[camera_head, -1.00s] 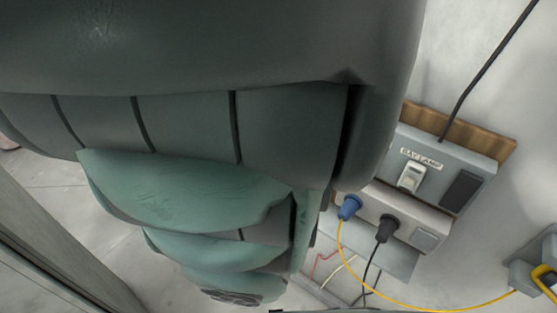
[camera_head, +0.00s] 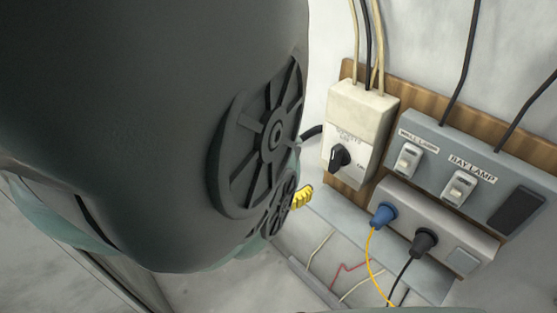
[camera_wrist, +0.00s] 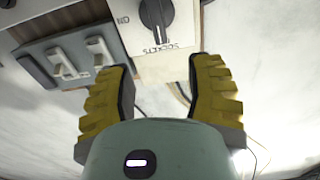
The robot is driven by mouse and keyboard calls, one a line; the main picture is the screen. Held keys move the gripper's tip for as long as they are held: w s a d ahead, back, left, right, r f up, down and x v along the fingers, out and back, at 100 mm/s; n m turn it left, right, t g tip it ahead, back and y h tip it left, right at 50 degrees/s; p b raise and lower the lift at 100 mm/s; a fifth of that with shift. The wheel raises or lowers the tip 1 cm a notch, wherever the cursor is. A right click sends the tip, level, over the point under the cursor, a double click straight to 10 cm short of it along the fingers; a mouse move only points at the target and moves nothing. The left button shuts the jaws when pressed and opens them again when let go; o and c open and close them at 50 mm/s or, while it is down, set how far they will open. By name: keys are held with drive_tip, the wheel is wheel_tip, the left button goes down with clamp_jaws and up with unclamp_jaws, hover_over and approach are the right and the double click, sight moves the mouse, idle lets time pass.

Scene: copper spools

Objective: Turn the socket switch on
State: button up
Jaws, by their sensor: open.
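The socket switch is a cream box (camera_head: 360,110) with a black rotary knob (camera_head: 340,157), fixed to a wooden backboard. Its ON mark is to the right of the knob. In the wrist view, turned upside down, the knob (camera_wrist: 155,14) sits at the top with its white mark towards the SOCKETS lettering, not towards ON. My gripper (camera_wrist: 162,88) has two yellow ribbed fingers, spread with nothing between them, below the switch in that picture and apart from it. In the head view only a yellow fingertip (camera_head: 302,196) shows past my arm, left of and below the switch.
A grey panel (camera_head: 420,130) right of the switch carries wall and bay lamp rockers. Below it, a socket strip (camera_head: 445,225) holds a blue plug (camera_head: 383,214) and a black plug (camera_head: 424,242) with hanging cables. Loose wires lie beneath. My arm hides the left side.

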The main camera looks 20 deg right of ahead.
sight(332, 158)
drive_tip(key=shift+n, duration=0.3)
drive_tip(key=b+x, duration=0.1)
drive_tip(key=x, duration=0.9)
drive_tip(key=shift+d+f+b, duration=0.1)
drive_tip(key=shift+d+b, duration=0.15)
drive_tip(key=shift+b, duration=0.1)
drive_tip(key=shift+w+d+f, duration=0.15)
drive_tip(key=shift+w+d, duration=0.1)
drive_tip(key=shift+d, duration=0.25)
drive_tip(key=shift+x, duration=1.9)
clamp_jaws()
